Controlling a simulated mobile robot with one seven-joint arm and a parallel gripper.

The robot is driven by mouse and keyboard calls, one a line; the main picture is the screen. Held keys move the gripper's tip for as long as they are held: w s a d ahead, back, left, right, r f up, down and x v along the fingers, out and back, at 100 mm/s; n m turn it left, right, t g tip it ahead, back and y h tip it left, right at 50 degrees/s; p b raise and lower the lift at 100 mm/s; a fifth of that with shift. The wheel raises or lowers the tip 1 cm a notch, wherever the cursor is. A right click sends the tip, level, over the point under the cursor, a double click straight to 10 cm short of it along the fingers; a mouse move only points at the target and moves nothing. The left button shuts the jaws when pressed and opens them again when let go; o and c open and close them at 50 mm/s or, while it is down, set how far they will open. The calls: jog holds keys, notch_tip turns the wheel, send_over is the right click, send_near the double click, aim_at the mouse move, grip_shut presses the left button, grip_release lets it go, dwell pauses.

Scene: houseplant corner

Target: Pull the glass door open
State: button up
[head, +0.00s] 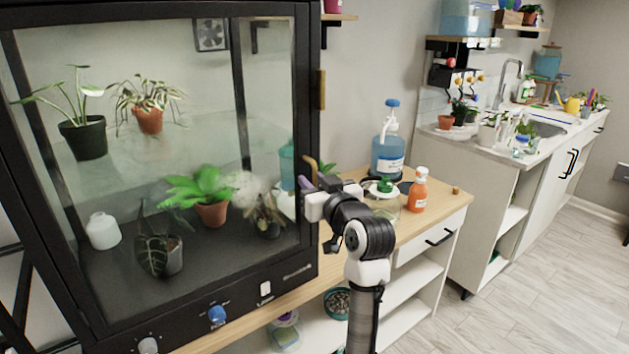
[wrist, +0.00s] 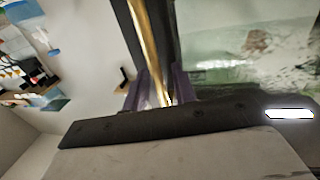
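The glass door (head: 215,70) is a large pane in a black frame on the front of the plant cabinet, and it looks closed. A gold piece (head: 322,90) is on the right edge of the frame. My gripper (head: 308,172) is at the lower right of the door, beside the frame. In the wrist view, a long gold bar (wrist: 146,38) runs down between the two purple fingers of my gripper (wrist: 162,80). The fingers stand apart, with a gap beside the bar. The glass (wrist: 245,60) is to their right. The bar's lower end is hidden by my gripper.
The cabinet stands on a wooden-topped bench (head: 440,190). A blue pump bottle (head: 388,155), an orange bottle (head: 418,190) and a glass jar (head: 385,205) stand near my arm. Potted plants (head: 210,190) are behind the glass. The floor (head: 540,270) at right is clear.

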grip_shut()
jog(key=shift+s+d, duration=0.1)
dwell(0.3)
